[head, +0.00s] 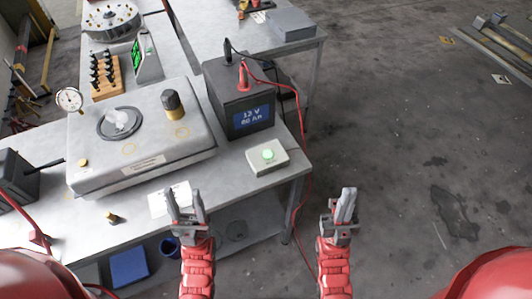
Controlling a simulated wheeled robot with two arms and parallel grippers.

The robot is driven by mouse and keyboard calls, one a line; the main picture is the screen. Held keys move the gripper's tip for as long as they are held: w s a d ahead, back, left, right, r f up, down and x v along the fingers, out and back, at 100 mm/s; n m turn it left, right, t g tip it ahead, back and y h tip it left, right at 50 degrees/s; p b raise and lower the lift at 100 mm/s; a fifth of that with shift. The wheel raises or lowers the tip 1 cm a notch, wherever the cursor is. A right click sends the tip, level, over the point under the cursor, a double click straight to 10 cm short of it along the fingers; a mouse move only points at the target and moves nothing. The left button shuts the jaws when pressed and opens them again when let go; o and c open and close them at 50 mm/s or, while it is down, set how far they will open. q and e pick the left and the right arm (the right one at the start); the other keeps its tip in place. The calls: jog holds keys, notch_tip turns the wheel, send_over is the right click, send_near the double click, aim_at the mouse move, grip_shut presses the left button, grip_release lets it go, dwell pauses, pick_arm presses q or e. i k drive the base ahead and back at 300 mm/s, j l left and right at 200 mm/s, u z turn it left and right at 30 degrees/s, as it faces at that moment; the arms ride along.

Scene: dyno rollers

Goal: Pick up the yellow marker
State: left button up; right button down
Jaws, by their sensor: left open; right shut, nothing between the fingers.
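I cannot make out a clear yellow marker in the head view. A small brass-yellow piece (112,218) lies on the front of the grey workbench (65,215), but I cannot tell what it is. My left gripper (185,202) is open and empty, in front of the bench by a white paper (160,204). It covers part of that paper. My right gripper (344,203) is shut and empty, to the right of the bench, with the floor behind it.
A grey machine housing (190,133) with a black knob, a 12 V battery box (240,95) with red and black cables, and a box with a green button (268,157) crowd the bench. Floor at right is mostly clear.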

aim_at(114, 221)
jog(key=u, duration=1.55)
